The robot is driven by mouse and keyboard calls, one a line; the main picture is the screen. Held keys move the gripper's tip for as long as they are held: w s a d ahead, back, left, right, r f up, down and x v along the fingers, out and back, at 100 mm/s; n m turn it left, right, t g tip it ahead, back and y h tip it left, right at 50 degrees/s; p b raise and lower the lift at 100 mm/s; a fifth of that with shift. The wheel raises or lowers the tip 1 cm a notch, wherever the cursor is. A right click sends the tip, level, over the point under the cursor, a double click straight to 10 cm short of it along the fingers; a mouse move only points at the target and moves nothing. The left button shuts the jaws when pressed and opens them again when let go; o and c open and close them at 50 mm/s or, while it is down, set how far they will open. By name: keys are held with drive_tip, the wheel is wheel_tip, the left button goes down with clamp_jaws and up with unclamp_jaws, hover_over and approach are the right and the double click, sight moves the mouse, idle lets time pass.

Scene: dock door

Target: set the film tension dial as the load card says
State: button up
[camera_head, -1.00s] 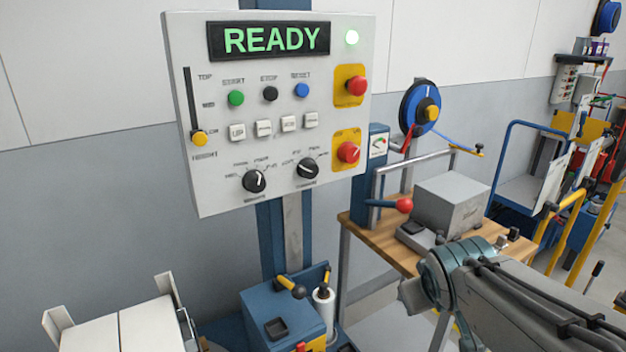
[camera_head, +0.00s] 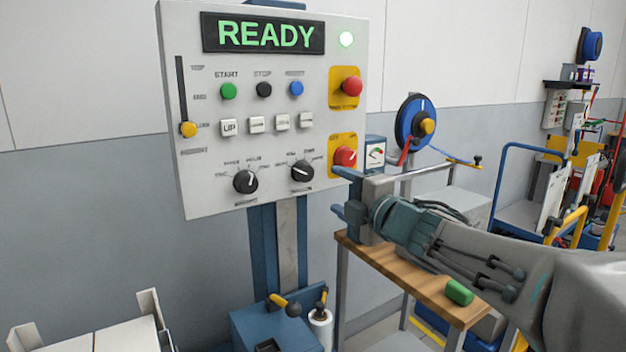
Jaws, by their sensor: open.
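The white control panel (camera_head: 270,130) stands at left centre, its display reading READY. Two black dials sit low on it: a left dial (camera_head: 246,181) with its white mark roughly upward, and a right dial (camera_head: 302,171) with its mark toward the left. Their small labels are too blurred to tell which is film tension. I cannot make out a readable load card. My gripper (camera_head: 339,193) is open and empty, just right of the panel's lower right edge, its fingers pointing left. It appears apart from both dials.
A red knob on a yellow plate (camera_head: 345,157) sits just above my gripper. A wooden bench (camera_head: 420,285) with a green block (camera_head: 459,291) is below my arm. A blue machine with yellow-handled levers (camera_head: 285,303) stands under the panel. Carts (camera_head: 525,195) stand at the right.

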sight(307, 174)
drive_tip(key=x, duration=1.2)
drive_tip(key=shift+c, duration=0.3)
drive_tip(key=c, duration=0.9)
